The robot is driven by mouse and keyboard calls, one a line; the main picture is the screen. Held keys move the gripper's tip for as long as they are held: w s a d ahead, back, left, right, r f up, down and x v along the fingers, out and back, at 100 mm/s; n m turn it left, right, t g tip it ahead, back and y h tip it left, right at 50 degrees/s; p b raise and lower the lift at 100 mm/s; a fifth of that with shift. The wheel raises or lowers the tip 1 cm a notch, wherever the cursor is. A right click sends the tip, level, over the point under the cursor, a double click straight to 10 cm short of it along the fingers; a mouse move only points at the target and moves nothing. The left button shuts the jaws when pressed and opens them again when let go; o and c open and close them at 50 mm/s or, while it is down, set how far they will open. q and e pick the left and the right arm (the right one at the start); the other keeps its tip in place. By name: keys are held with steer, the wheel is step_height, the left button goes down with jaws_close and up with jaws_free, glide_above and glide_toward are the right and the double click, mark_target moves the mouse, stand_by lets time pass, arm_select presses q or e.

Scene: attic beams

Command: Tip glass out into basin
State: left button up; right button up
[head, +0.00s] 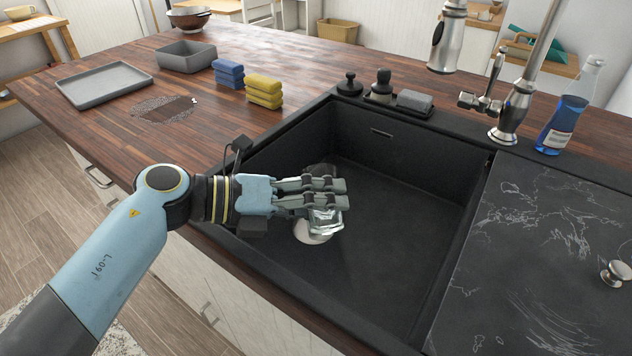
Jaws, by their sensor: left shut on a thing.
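A clear glass (326,222) is held in my left gripper (325,200), over the left part of the black basin (400,230). The gripper is shut on it, and its fingers hide much of the glass. The glass looks tilted, but its exact angle and any liquid in it cannot be made out. A pale round shape (311,232) shows just below the glass; it may be the drain on the basin floor. My right gripper is not in view.
A dark board (545,265) with a knob covers the right side. A faucet (507,125) and blue soap bottle (562,125) stand behind. Blue sponges (228,73), yellow sponges (264,92), a grey tray (104,84) and a grey bin (186,57) sit on the wooden counter.

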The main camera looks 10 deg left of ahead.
arm_select(q)
steer(key=shift+w+a+r+n, duration=0.1)
steer(key=shift+w+r+n, duration=0.05)
steer(key=shift+w+n, duration=0.15)
stand_by(0.4)
steer(key=shift+w+a+r+n+g+p, duration=0.15)
steer(key=shift+w+r+n+g+p, duration=0.2)
steer(key=shift+p, duration=0.2)
steer(key=shift+w+a+r+n+g+h+p, duration=0.15)
steer(key=shift+r+n+g+p, duration=0.1)
steer(key=shift+n+p, duration=0.25)
steer(key=shift+w+d+r+n+g+h+p, duration=0.15)
steer(key=shift+n+g+p, duration=0.1)
steer(key=shift+p, duration=0.45)
stand_by(0.5)
